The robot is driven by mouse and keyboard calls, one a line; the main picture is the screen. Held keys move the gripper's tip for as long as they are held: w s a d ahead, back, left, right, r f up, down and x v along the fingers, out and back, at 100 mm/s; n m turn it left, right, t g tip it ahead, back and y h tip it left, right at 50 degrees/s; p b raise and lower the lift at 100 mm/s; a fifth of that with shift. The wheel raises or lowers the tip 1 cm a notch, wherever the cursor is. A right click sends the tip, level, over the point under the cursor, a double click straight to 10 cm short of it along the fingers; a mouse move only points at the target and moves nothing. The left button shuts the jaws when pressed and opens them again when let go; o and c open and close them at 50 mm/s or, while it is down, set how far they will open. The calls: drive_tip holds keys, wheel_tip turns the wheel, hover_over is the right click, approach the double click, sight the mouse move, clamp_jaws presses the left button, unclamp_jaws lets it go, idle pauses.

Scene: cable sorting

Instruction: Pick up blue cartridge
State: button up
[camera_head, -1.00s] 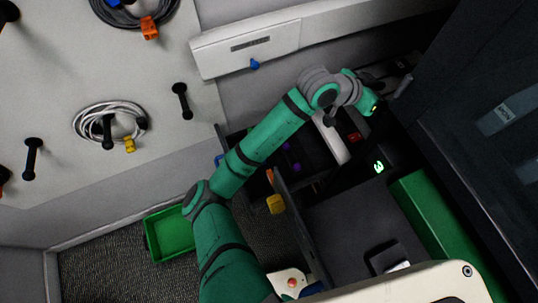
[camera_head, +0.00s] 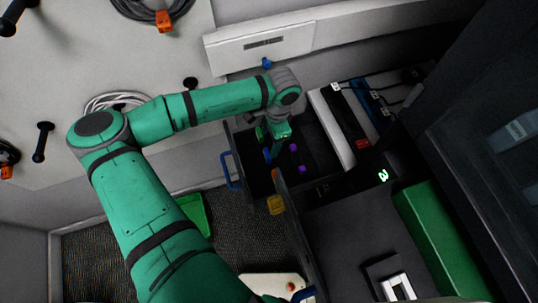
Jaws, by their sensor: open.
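A small blue piece, which looks like the blue cartridge (camera_head: 267,155), shows in the dark open drawer (camera_head: 257,178), just under my gripper. My gripper (camera_head: 270,144) is open and points down into the drawer, above or beside the blue piece. I cannot tell whether they touch, as the wrist and fingers partly cover this spot.
Two purple pieces (camera_head: 298,158) lie to the right in the drawer. The drawer has a blue handle (camera_head: 231,171) at left. A yellow piece (camera_head: 276,204) is on the front below. A white power strip (camera_head: 331,127) with a red switch stands at right. A green bin (camera_head: 196,215) is on the floor.

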sight(267, 153)
drive_tip(key=f, duration=0.6)
drive_tip(key=a+f, duration=0.1)
drive_tip(key=f, duration=0.2)
drive_tip(key=shift+s, duration=0.3)
drive_tip(key=shift+r, duration=0.1)
drive_tip(key=shift+c, duration=0.5)
drive_tip(key=c, duration=1)
